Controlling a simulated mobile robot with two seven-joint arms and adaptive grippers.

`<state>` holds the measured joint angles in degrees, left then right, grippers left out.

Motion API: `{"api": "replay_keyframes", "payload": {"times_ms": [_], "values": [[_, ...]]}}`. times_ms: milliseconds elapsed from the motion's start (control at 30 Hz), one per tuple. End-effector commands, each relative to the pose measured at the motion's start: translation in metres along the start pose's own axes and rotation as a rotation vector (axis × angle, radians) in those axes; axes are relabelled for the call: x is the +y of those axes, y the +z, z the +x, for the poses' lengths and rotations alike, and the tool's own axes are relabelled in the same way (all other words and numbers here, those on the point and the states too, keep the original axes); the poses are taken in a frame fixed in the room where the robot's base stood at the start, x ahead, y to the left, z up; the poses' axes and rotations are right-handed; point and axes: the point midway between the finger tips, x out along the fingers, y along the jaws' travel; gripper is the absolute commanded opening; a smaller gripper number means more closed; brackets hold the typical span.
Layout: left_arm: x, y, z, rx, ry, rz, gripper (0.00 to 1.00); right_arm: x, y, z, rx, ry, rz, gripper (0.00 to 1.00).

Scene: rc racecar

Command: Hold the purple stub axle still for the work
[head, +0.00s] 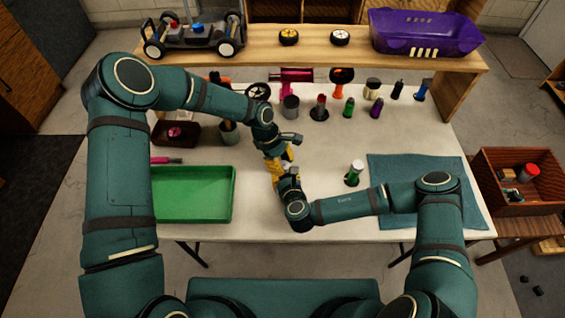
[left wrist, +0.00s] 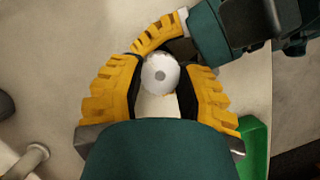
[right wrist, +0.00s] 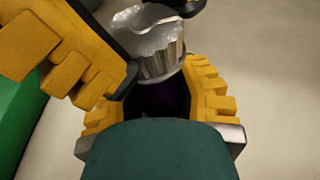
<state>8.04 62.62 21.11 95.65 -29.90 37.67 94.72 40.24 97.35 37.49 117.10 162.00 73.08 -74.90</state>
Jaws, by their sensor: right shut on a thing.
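The purple stub axle shows only as a dark purple part (right wrist: 160,99) deep between the fingers of my right gripper in the right wrist view; the fingers hide much of it. My right gripper (head: 284,171) is shut on it above the middle of the table. A silver ridged cap-like part (right wrist: 148,40) sits just beyond those fingertips; its round pale face shows in the left wrist view (left wrist: 160,73). My left gripper (head: 283,157) comes from the far side, its yellow fingers on both sides of the silver part. I cannot tell whether they press on it.
A green tray (head: 195,210) lies at the table's front left, and a teal mat (head: 445,195) at the right. A green-and-white part (head: 354,172) stands between. Several small parts line the back. A raised shelf (head: 300,50) holds the car chassis (head: 195,38) and purple body shell (head: 425,35).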

Motion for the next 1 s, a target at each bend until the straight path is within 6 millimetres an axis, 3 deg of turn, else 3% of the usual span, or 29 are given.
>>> {"api": "replay_keyframes", "payload": {"times_ms": [467,1000], "values": [[-0.0001,-0.0011,0.0009,0.004,-0.026,0.058,0.01,0.0002,-0.0004,-0.0001,0.001,0.001,-0.001,0.00],[0.0023,-0.0004,0.0015,0.004,-0.197,0.470,0.00,0.0003,-0.0004,-0.0001,0.001,0.001,0.000,0.00]]}}
